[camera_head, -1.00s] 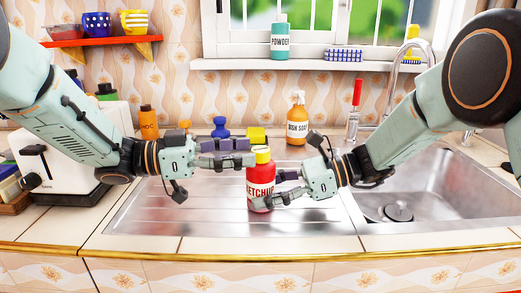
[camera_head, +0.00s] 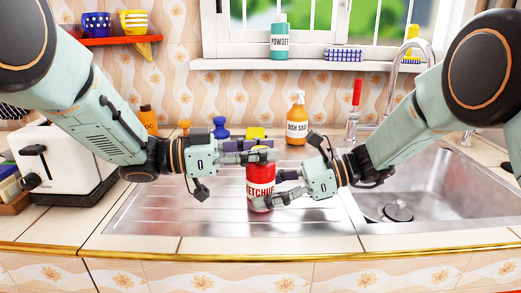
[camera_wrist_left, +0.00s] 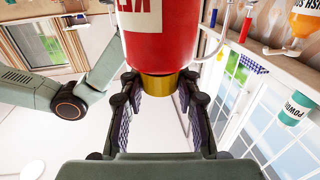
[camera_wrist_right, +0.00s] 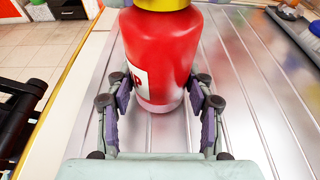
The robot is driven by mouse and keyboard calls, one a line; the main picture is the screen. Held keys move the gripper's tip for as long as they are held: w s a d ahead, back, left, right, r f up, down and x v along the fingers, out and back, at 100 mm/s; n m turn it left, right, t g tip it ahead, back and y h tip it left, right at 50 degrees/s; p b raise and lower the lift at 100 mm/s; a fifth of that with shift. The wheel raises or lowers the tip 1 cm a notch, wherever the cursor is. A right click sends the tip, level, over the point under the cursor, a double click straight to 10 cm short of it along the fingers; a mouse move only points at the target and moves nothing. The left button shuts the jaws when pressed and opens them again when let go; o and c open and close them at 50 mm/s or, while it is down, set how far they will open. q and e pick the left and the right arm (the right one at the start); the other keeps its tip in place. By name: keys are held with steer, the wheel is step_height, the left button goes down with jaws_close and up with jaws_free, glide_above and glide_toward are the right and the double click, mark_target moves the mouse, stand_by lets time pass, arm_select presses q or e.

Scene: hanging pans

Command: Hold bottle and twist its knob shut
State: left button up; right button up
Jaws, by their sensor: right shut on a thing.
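The red ketchup bottle (camera_head: 260,180) stands upright on the metal drainboard. Its yellow knob is largely hidden by my left gripper in the head view, but it shows in the left wrist view (camera_wrist_left: 160,87). My left gripper (camera_head: 264,153) is at the bottle's top, with its fingers spread on either side of the knob; I cannot tell whether either touches it. My right gripper (camera_head: 272,189) is shut on the lower body of the bottle from the right. In the right wrist view the red body (camera_wrist_right: 160,55) sits between its fingers.
The sink basin (camera_head: 430,190) is at the right, with a faucet (camera_head: 390,85) behind. An orange dish soap bottle (camera_head: 297,118) stands behind the ketchup. A white toaster (camera_head: 60,160) is at the left. The front of the drainboard (camera_head: 190,220) is clear.

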arm_select(q)
jaws_close()
steer(key=shift+m+g, duration=0.3)
steer(key=shift+g, duration=0.2)
steer(key=m+g, duration=0.2)
steer(key=g, duration=0.1)
steer(key=shift+w+g, duration=0.15)
steer(key=shift+g, duration=0.15)
steer(key=shift+m+g+y, duration=0.7)
steer(key=shift+m+g, duration=1.4)
steer(key=shift+g, duration=0.7)
steer(key=shift+m+g+y, duration=0.3)
steer(key=shift+m+g, duration=0.1)
steer(key=shift+g, duration=0.3)
steer(key=o, duration=0.6)
jaws_free()
